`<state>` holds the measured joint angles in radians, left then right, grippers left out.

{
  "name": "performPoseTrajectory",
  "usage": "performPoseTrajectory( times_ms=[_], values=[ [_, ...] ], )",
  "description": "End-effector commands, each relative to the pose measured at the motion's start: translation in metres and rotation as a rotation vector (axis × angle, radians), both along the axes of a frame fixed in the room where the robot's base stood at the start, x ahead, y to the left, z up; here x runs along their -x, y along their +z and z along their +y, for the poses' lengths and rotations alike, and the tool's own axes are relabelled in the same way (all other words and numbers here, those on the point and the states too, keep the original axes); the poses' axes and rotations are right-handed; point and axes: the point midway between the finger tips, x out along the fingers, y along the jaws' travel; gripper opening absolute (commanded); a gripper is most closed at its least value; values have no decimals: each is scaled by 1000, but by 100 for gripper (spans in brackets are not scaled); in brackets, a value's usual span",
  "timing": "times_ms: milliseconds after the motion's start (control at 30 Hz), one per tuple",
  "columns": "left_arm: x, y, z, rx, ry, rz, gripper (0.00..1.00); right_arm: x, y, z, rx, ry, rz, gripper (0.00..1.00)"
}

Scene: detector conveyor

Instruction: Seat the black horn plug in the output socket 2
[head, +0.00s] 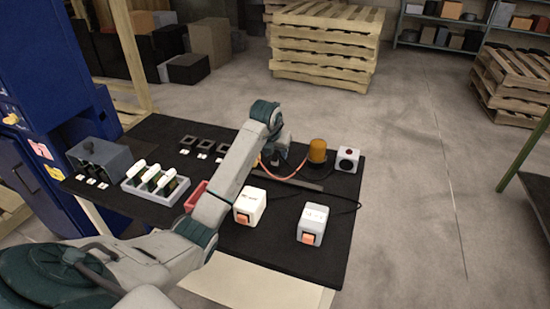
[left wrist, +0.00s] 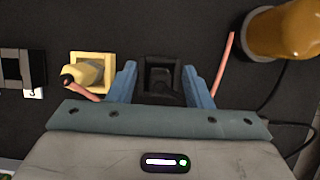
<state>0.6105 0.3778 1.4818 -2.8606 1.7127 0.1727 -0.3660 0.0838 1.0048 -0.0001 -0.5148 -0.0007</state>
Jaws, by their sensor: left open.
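My left gripper (left wrist: 160,83) is open in the left wrist view, with its two blue fingers on either side of a dark square socket (left wrist: 162,60). A dark block (left wrist: 163,88) shows in that socket; it may be the black horn plug, but I cannot tell plug from socket or how deep it sits. Left of it, a cream socket (left wrist: 104,58) holds a cream plug (left wrist: 85,72) with a reddish wire. In the head view my arm reaches across the black mat, and the gripper end hides the spot beneath it. My right gripper is out of view.
On the mat (head: 270,265) stand an orange beacon (head: 317,151), a grey box with a dark round face (head: 348,159), and two white boxes with orange fronts (head: 249,205) (head: 312,224). Black sockets (head: 205,145), a pale tray (head: 155,184) and a red bin (head: 195,196) lie left.

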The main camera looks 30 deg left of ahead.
Motion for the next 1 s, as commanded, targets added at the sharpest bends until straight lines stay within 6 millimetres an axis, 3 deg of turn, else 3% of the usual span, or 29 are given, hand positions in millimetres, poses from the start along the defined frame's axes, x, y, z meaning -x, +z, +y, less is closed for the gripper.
performPoseTrajectory(
  times_ms=[133,367,700,1000],
  values=[
    [0,0,0,0,0,0,44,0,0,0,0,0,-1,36],
    [0,0,0,0,0,0,0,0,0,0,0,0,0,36],
    [-1,7,0,-1,0,-3,0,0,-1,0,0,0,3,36],
    [-1,63,0,0,-1,-7,0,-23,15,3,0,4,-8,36]
  ],
)
